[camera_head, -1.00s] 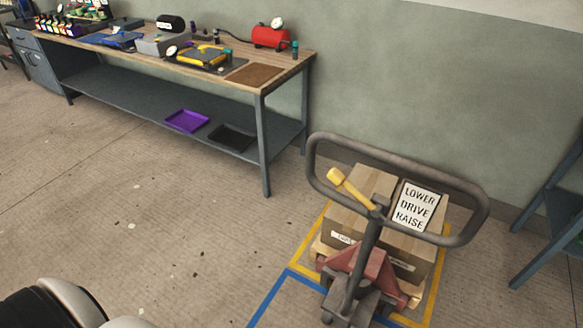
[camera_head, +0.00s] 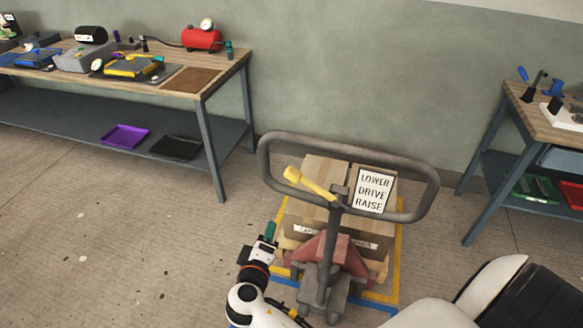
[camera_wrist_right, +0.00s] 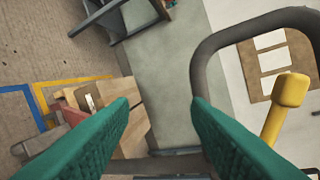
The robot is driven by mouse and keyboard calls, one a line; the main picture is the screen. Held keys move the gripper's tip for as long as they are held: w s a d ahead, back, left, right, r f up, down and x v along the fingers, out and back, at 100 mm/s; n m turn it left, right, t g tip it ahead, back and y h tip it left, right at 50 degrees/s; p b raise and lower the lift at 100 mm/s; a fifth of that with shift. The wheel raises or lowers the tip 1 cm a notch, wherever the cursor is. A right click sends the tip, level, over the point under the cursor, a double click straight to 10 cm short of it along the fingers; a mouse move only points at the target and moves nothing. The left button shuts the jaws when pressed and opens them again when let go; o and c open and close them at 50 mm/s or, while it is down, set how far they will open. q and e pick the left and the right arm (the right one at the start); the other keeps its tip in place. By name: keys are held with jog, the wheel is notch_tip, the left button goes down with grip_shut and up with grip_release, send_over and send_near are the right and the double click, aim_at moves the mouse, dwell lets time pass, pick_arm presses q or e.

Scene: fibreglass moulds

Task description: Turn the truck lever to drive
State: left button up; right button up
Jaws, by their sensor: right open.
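The pallet truck's yellow lever (camera_head: 312,184) points up and left from the top of the grey shaft, inside the looped handle (camera_head: 345,144). A white sign (camera_head: 374,190) right of it reads LOWER, DRIVE, RAISE. My right gripper (camera_head: 268,234) has green fingers and is below and left of the lever, apart from it. In the right wrist view the gripper (camera_wrist_right: 161,106) is open with nothing between its fingers. The lever's yellow knob (camera_wrist_right: 290,90) shows there beyond the right finger, beside the handle loop. My left gripper is not in view.
The truck carries boxes (camera_head: 325,168) on a pallet inside a yellow floor outline (camera_head: 398,265). A workbench (camera_head: 228,80) stands at the back left and another table (camera_head: 512,92) at the right. The floor left of the truck is clear.

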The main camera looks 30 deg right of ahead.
aim_at(296, 170)
notch_tip(296, 170, up, 13)
jog(key=s+d+m+h, duration=0.2)
jog(key=d+m+h, duration=0.1)
jog(key=m+h, duration=0.1)
jog(key=p+x, duration=0.4)
jog(key=x, duration=0.6)
jog(key=shift+w+f, duration=0.15)
jog(key=shift+w, duration=0.1)
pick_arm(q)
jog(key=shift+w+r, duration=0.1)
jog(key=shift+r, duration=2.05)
pick_arm(e)
jog(key=shift+w+d+f, duration=0.15)
jog(key=shift+w+d, duration=0.25)
jog(key=shift+d, duration=0.2)
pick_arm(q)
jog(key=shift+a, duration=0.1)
pick_arm(e)
jog(key=shift+c, duration=0.5)
grip_shut()
